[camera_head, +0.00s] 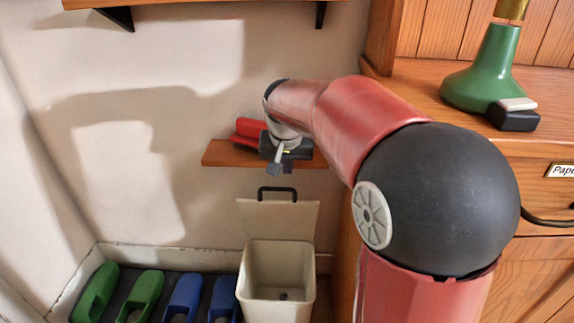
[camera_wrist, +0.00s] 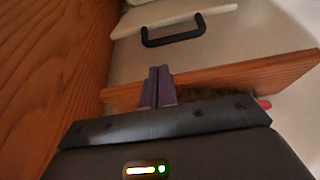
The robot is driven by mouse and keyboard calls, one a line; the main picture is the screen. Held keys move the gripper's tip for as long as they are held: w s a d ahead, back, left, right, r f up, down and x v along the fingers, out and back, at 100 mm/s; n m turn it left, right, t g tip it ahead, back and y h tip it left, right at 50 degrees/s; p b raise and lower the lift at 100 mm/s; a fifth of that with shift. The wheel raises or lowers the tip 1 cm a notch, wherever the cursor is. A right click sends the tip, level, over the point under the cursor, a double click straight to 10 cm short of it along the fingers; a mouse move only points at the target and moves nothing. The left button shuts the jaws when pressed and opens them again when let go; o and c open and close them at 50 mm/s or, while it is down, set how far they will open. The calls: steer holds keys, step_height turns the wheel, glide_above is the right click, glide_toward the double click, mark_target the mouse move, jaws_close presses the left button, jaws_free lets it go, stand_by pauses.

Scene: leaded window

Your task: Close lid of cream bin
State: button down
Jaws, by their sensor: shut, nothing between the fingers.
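The cream bin (camera_head: 246,293) stands on the floor at the lower middle of the head view. Its lid (camera_head: 297,219) is open and stands up at the back against the wall. A black handle (camera_head: 277,189) is on the lid's top edge. In the wrist view the handle (camera_wrist: 172,40) shows near the top, on a pale surface. My gripper (camera_head: 279,169) is at the small wooden shelf, above the handle and apart from it. In the wrist view its fingers (camera_wrist: 158,86) are together with nothing between them.
The small wooden shelf (camera_head: 224,154) holds a red object (camera_head: 248,130) beside my gripper. Green slippers (camera_head: 141,294) and blue slippers (camera_head: 183,297) lie left of the bin. A wooden cabinet (camera_head: 540,215) with a green lamp base (camera_head: 484,72) stands at right.

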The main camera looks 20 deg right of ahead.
steer(key=x, duration=0.6)
steer(key=shift+w+f+b, duration=0.1)
steer(key=shift+f+b, duration=0.05)
steer(key=shift+b, duration=0.2)
